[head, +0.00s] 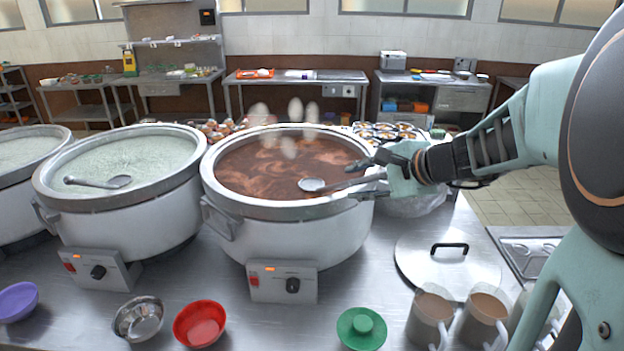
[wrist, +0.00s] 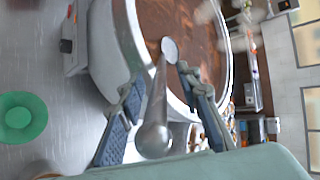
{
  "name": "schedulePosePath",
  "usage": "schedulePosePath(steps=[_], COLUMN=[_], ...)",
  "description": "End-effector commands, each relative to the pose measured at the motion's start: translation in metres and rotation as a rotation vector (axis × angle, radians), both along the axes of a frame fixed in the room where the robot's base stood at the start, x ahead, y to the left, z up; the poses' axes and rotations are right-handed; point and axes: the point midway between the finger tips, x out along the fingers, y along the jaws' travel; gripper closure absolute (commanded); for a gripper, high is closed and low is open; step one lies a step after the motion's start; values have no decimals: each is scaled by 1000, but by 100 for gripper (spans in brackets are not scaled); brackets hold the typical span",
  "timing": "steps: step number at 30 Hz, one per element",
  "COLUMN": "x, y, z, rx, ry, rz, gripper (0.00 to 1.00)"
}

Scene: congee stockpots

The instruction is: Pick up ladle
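A metal ladle (head: 312,185) lies at the right side of the pot of brown congee (head: 270,165), its bowl over the brown surface and its handle reaching right over the rim. My gripper (head: 368,175) is at the handle, above the pot's right rim. In the wrist view the ladle (wrist: 157,105) runs between the two fingers of my gripper (wrist: 160,84), with a visible gap on each side. The gripper is open. The handle's rounded end is close to the palm. A second ladle (head: 105,182) lies in the pot of pale congee (head: 125,160) to the left.
A steel lid (head: 420,262) and filled mugs (head: 430,308) are at the counter's right. Filled cups (head: 385,130) stand behind the pot.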

Motion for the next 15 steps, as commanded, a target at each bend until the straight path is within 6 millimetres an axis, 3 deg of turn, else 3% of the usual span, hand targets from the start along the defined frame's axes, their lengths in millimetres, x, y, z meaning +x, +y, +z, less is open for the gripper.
schedulePosePath(steps=[9,15], x=[-1,-1], y=[1,1], z=[-4,-4], rx=[-1,0], ry=[-1,0], rz=[0,0], gripper=[68,89])
